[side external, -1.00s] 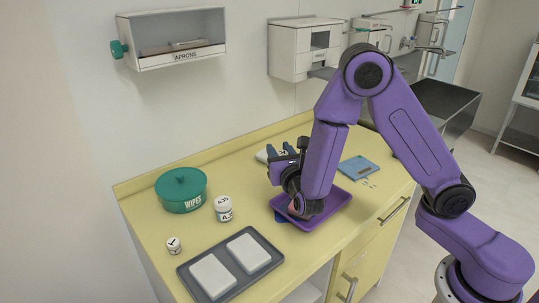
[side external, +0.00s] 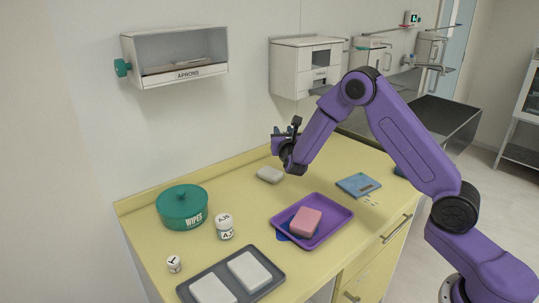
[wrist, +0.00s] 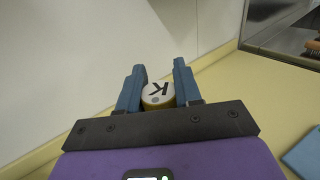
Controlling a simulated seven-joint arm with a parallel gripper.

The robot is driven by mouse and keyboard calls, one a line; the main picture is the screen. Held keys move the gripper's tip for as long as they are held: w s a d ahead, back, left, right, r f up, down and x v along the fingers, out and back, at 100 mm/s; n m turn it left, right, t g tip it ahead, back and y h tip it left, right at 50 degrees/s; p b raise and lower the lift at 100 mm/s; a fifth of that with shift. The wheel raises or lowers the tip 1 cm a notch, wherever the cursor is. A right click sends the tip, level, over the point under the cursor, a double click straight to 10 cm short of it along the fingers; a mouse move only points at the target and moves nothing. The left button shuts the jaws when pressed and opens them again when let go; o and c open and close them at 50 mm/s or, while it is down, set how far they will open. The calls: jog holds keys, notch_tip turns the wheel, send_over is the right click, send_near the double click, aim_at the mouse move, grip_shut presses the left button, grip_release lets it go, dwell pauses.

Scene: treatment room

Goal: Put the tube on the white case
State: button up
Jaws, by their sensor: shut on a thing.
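My gripper (side external: 287,129) is raised above the back of the yellow counter, near the wall. In the wrist view its blue fingers (wrist: 158,75) are shut on a round-ended thing with a white face marked K (wrist: 158,92), which I take to be the tube. Only its end shows there; its length is hidden, and in the side view it is too small to make out. A small off-white rounded block, apparently the white case (side external: 270,174), lies on the counter below my gripper, apart from it. I see nothing on it.
A grey tray (side external: 264,293) bears white blocks. The counter around the case is clear.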

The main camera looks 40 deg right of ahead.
jog(key=w+f, duration=0.4)
jog(key=w, duration=0.1)
jog(key=w+d+f, duration=0.1)
jog(key=w+f, duration=0.1)
jog(key=f, duration=0.1)
jog(key=shift+w, duration=0.25)
jog(key=shift+w+f, duration=0.15)
jog(key=shift+f, duration=1.5)
jog(key=shift+f, duration=0.1)
jog(key=o, duration=1)
